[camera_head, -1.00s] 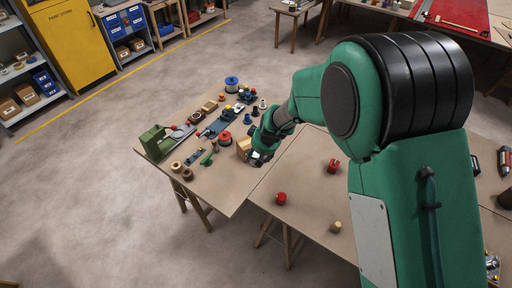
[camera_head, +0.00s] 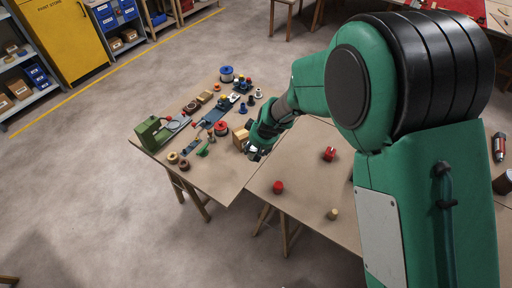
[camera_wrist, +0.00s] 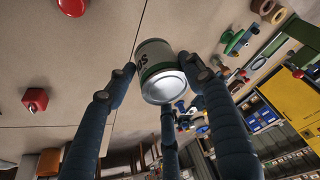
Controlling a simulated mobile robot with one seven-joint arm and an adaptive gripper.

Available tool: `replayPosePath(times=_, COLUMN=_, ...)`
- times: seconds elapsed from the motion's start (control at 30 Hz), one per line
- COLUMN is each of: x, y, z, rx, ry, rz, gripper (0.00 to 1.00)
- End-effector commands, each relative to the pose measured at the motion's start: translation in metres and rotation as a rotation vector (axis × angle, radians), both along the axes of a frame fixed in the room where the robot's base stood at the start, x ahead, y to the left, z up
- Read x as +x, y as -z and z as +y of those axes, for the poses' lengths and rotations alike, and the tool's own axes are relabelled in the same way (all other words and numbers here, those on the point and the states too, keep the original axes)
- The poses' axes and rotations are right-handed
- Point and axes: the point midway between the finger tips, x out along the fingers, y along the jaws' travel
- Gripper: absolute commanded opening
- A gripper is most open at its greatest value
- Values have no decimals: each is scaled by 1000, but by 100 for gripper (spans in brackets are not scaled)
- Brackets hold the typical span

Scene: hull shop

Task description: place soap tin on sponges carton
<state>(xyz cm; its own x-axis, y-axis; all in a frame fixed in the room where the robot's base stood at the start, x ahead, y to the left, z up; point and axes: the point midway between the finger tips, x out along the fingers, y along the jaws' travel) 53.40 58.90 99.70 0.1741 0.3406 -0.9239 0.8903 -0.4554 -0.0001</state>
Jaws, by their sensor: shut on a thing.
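My gripper (camera_wrist: 158,72) is shut on a round tin (camera_wrist: 155,60) with a green and white label and a bare metal end, taken to be the soap tin. Only a few letters of its label show. In the head view my gripper (camera_head: 257,150) is just right of a small tan cardboard carton (camera_head: 240,137), taken to be the sponges carton. I cannot read its label or tell whether the tin touches it. In that view the tin is mostly hidden by my gripper.
The left table (camera_head: 218,180) is crowded with a green machine (camera_head: 152,133), spools and small parts around the carton. The adjoining table (camera_head: 305,215) holds a red knob (camera_head: 278,187), a red block (camera_head: 329,154) and a small tan piece (camera_head: 333,214), with bare space between.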

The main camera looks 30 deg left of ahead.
Motion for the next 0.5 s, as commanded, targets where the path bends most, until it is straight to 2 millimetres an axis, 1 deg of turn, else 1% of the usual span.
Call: replayPosePath(times=0.5, x=0, y=-5, z=-4, rx=-6, ry=11, rz=5, gripper=10)
